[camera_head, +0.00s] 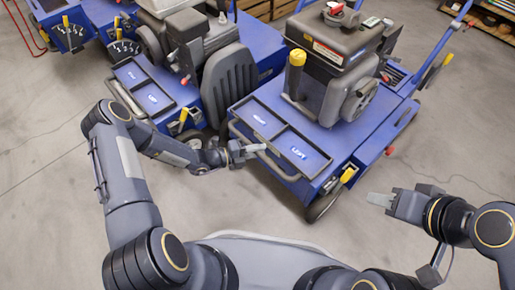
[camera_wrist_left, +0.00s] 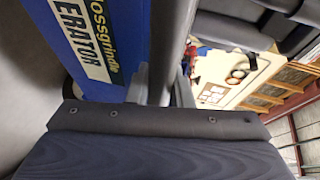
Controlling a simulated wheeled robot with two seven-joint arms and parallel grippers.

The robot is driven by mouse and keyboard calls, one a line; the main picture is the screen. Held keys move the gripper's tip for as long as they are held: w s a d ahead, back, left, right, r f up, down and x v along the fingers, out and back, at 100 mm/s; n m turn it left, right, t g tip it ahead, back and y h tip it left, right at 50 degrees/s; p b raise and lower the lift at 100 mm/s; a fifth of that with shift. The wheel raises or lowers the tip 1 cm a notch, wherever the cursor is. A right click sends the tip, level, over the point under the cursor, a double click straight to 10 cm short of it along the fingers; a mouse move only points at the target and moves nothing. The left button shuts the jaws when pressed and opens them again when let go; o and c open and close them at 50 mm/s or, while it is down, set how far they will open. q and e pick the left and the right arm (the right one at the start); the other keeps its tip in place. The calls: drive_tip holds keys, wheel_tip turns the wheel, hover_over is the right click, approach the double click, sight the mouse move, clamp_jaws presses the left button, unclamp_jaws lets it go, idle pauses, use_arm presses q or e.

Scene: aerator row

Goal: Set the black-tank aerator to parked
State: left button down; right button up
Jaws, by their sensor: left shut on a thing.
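A blue aerator (camera_head: 318,125) with a dark, near-black tank (camera_head: 335,45) stands right of centre in the head view. A grey bar (camera_head: 265,155) runs along its front edge, by a shallow black tray. My left gripper (camera_head: 252,149) is shut on this bar. In the left wrist view, the fingers (camera_wrist_left: 163,88) sit around the bar, beside a blue panel (camera_wrist_left: 90,45) lettered "ERATOR". A yellow lever (camera_head: 347,175) is at the machine's front right corner. A yellow-topped post (camera_head: 297,58) stands beside the tank. My right gripper (camera_head: 380,199) hangs clear over the floor; its finger gap is unclear.
A second blue machine (camera_head: 150,95) with a dark ribbed seat-like part (camera_head: 230,85) stands close on the left. Another with dial plates (camera_head: 68,33) is further left. Wooden shelving (camera_head: 490,22) is at the back right. The floor at front right is clear.

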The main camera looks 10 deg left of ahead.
use_arm(q)
drive_tip(key=shift+w+d, duration=0.1)
drive_tip(key=shift+w, duration=0.15)
drive_tip(key=c, duration=1.3)
unclamp_jaws()
drive_tip(key=shift+d, duration=0.1)
drive_tip(key=shift+s, duration=0.1)
drive_tip(key=p+v, duration=0.2)
drive_tip(key=v, duration=0.5)
drive_tip(key=shift+a, duration=0.4)
drive_tip(key=shift+s+r, duration=0.1)
drive_tip(key=shift+s, duration=0.05)
